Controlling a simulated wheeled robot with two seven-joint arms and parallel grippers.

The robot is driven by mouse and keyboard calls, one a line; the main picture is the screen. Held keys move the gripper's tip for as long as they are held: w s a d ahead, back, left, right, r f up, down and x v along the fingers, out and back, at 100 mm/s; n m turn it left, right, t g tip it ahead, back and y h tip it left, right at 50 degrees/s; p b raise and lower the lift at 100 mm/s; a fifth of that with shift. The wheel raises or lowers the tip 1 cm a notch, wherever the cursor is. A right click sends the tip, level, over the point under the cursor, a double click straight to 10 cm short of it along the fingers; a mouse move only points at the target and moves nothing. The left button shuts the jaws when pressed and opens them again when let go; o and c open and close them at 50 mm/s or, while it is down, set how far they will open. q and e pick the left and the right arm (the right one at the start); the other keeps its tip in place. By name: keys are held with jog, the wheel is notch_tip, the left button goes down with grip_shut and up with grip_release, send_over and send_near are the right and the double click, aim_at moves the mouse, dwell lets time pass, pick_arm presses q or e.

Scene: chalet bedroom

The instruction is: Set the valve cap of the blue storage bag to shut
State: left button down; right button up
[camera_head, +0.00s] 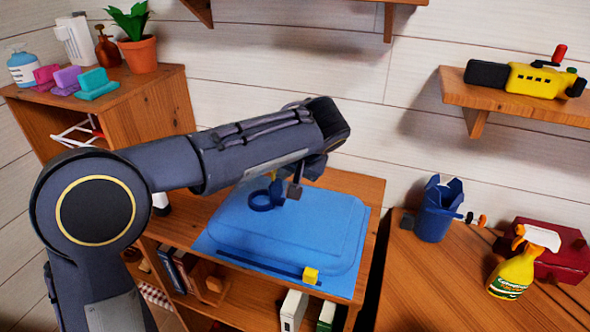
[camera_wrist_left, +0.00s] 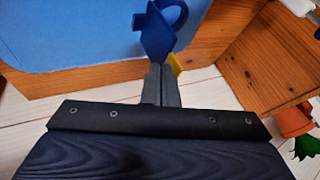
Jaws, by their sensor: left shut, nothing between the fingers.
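The blue storage bag (camera_head: 330,225) lies flat on top of a wooden cabinet; part of it also shows in the left wrist view (camera_wrist_left: 70,30). Its dark blue round valve (camera_head: 261,201) is on the bag's left part. In the left wrist view a dark blue valve cap (camera_wrist_left: 155,36), with a ring beside it and a yellow piece behind, is just beyond my fingertips. The cap appears raised, but its exact angle is unclear. My left gripper (camera_wrist_left: 159,72) is shut and empty, close beside the cap; I cannot tell whether they touch. My right gripper is not in view.
A yellow slider (camera_head: 311,275) sits at the bag's front edge. A higher cabinet with a potted plant (camera_head: 138,50) stands at left. A desk at right holds a blue container (camera_head: 436,215), a spray bottle (camera_head: 514,270) and a red box. A shelf is above right.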

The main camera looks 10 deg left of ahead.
aim_at(251, 194)
pick_arm(q)
jog(key=shift+a, duration=0.2)
dwell(0.3)
jog(key=shift+w+a+r+n+g+h, duration=0.1)
jog(key=shift+w+a+n+g+h, duration=0.05)
jog(key=shift+a+h, duration=0.55)
jog(key=shift+w+a+r+n+g+h, duration=0.1)
jog(key=shift+a+n+g+h, duration=0.05)
jog(key=shift+a+h, duration=0.55)
jog(key=a+f+h, duration=0.1)
jog(key=a+h, duration=0.1)
jog(key=h, duration=0.1)
jog(key=w+a+f+n+g+h, duration=0.1)
jog(key=a+f+h, duration=0.1)
jog(key=a+h, duration=0.1)
jog(key=a+f+n+h, duration=0.1)
jog(key=a+f+h, duration=0.1)
jog(key=a+h, duration=0.1)
jog(key=shift+w, duration=0.2)
jog(key=f+h, duration=0.1)
jog(key=a+f+h+b, duration=0.1)
jog(key=h, duration=0.1)
jog(key=shift+w+a+f+n+g+h, duration=0.1)
jog(key=shift+w+f+n+g+h, duration=0.05)
jog(key=shift+f+n+g+h, duration=0.2)
jog(key=shift+f+b, duration=0.4)
jog(key=shift+a+f, duration=0.15)
